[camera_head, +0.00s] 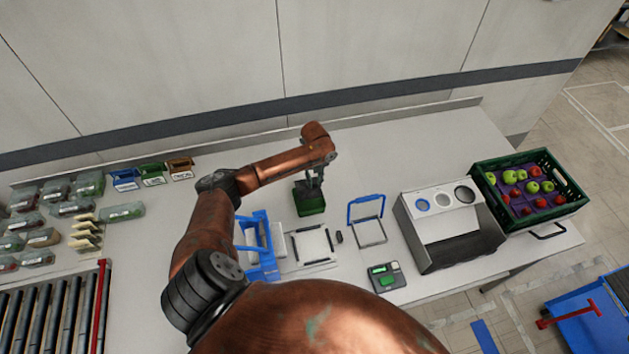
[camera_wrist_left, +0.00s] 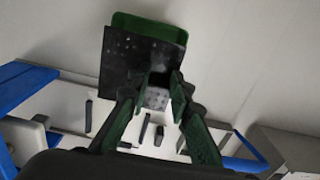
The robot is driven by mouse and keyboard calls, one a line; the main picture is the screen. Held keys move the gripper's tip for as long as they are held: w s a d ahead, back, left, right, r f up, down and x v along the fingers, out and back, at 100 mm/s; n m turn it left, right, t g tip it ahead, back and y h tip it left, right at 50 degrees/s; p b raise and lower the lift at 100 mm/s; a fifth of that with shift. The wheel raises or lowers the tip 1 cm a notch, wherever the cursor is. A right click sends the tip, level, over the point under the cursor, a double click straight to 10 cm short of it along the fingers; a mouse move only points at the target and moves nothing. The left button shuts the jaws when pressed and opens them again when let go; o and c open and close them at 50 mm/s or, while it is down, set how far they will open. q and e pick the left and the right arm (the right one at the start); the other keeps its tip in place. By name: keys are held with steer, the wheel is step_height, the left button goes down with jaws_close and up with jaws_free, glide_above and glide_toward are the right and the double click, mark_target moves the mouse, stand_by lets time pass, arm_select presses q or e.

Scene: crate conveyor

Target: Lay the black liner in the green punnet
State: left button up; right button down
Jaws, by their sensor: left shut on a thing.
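The green punnet (camera_head: 310,205) stands on the table beneath my left gripper in the head view. In the left wrist view its green rim (camera_wrist_left: 150,28) shows past the black liner (camera_wrist_left: 125,62). The liner is a flat, dark, speckled sheet that covers much of the punnet from this angle. My left gripper (camera_wrist_left: 160,98) is shut on the liner's near edge. In the head view the left gripper (camera_head: 315,180) points down at the punnet. I cannot tell whether the liner touches the punnet. My right gripper is not in view.
A blue frame stand (camera_head: 262,262) and a white plate with black bars (camera_head: 311,246) stand in front of the punnet. A blue-handled frame (camera_head: 368,232), a grey box with round holes (camera_head: 450,235) and a fruit crate (camera_head: 545,205) are to the right. Several bagged packs lie left.

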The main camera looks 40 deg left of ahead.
arm_select(q)
steer(key=b, duration=0.5)
glide_above(315, 201)
step_height(315, 201, down, 6)
steer(key=shift+s+r, duration=0.1)
steer(key=shift+s, duration=0.05)
steer(key=shift+f, duration=0.35)
steer(key=shift+f+b, duration=1.05)
steer(key=shift+f, duration=1.6)
steer(key=o, duration=0.8)
steer(key=shift+c, duration=0.2)
steer(key=shift+r, duration=0.1)
